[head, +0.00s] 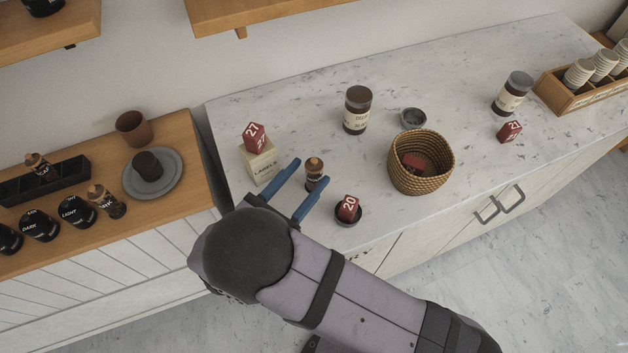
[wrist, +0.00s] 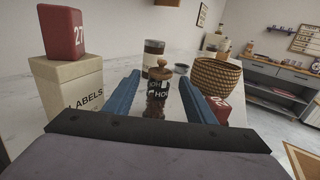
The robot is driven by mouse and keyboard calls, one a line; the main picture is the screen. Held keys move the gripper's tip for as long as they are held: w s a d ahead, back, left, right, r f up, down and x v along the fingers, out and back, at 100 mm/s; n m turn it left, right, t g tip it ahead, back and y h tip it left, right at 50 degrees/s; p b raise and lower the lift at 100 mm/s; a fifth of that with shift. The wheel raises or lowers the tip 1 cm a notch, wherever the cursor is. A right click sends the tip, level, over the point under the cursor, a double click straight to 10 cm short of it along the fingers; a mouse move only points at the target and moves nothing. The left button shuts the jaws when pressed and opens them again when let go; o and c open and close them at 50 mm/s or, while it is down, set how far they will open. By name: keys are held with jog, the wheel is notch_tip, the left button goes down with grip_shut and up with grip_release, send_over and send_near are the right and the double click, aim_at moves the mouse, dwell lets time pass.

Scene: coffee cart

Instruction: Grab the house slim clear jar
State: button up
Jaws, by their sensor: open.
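A slim clear jar (head: 314,183) with a wooden knobbed lid and dark contents stands upright on the marble counter. In the wrist view the jar (wrist: 157,88) shows a black label with white letters reading "HOU", partly cut off. My gripper (head: 313,173) is open, with its blue fingers reaching low over the counter. The jar stands between the fingertips in the head view, with a gap visible on both sides.
A cream labels box (head: 261,165) with red block 27 stands close to the left finger. A small dark dish (head: 348,218) with red block 20 is near the right finger. A wicker basket (head: 421,170) and a dark-lidded jar (head: 357,110) stand farther right and behind.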

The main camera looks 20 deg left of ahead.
aim_at(322, 162)
jog(key=shift+f, duration=0.55)
jog(key=shift+w+d+r+p, duration=0.2)
jog(key=shift+w+p, duration=0.15)
jog(key=shift+w, duration=0.2)
jog(key=shift+w+d+f, duration=0.1)
jog(key=shift+w+f, duration=0.1)
jog(key=shift+w, duration=0.4)
jog(key=shift+w+d+r+p, duration=0.15)
jog(key=shift+w+p, duration=0.25)
jog(key=shift+p, duration=0.25)
jog(key=p+x, duration=0.2)
jog(key=x, duration=0.1)
jog(key=shift+w, duration=0.65)
grip_shut()
